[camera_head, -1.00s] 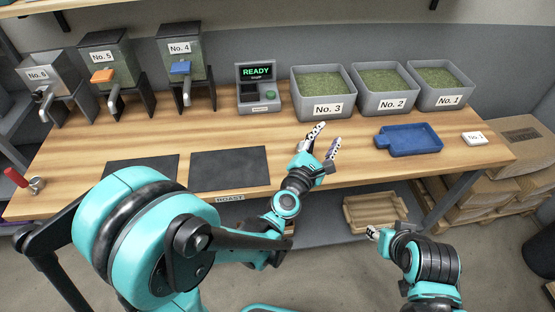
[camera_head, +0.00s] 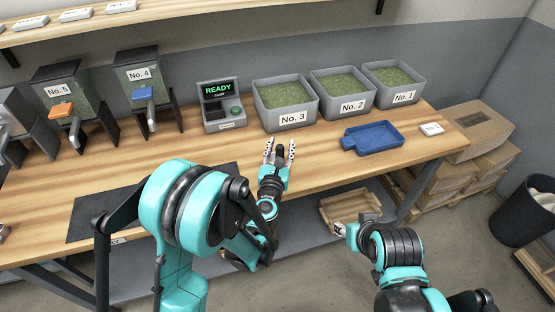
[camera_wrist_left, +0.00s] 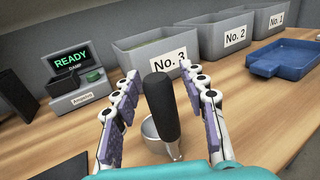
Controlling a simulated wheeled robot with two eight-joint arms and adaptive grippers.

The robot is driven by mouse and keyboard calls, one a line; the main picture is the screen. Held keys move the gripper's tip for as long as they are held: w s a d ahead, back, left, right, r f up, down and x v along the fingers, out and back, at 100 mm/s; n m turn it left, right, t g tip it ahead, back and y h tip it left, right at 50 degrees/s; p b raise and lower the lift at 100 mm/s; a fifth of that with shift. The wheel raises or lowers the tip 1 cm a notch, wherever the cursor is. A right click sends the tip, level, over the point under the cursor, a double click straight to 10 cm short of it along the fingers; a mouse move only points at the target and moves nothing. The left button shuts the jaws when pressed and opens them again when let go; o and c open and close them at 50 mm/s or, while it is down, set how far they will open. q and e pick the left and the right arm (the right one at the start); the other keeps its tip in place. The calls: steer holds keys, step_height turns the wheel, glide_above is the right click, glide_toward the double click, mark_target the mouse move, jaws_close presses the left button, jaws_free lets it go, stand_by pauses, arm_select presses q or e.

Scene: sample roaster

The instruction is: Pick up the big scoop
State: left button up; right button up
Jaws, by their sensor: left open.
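The scoop has a black handle, which shows in the left wrist view (camera_wrist_left: 160,105) standing nearly upright with a shiny metal bowl (camera_wrist_left: 151,130) at its lower end. Its size is hard to judge against any other scoop. My left gripper (camera_head: 279,146) is open in front of the No. 3 bin. In the left wrist view its two fingers (camera_wrist_left: 160,100) stand on either side of the handle, with visible gaps. In the head view the scoop is mostly hidden by the hand. My right gripper (camera_head: 340,229) is low, in front of the table; its fingers are too small to read.
Bins No. 3 (camera_head: 291,119), No. 2 (camera_head: 352,107) and No. 1 (camera_head: 404,97) stand behind the left gripper. A blue tray (camera_head: 372,138) and a small white label block (camera_head: 431,129) lie to the right.

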arm_select(q)
steer(key=shift+w+d+f, duration=0.1)
steer(key=shift+w+d, duration=0.05)
steer(key=shift+w, duration=1.1)
jaws_close()
steer(key=s+d+r+p, duration=0.3)
steer(key=d+r+p, duration=0.2)
steer(key=d+r, duration=0.6)
steer(key=shift+s+p, duration=0.25)
steer(key=shift+p, duration=0.15)
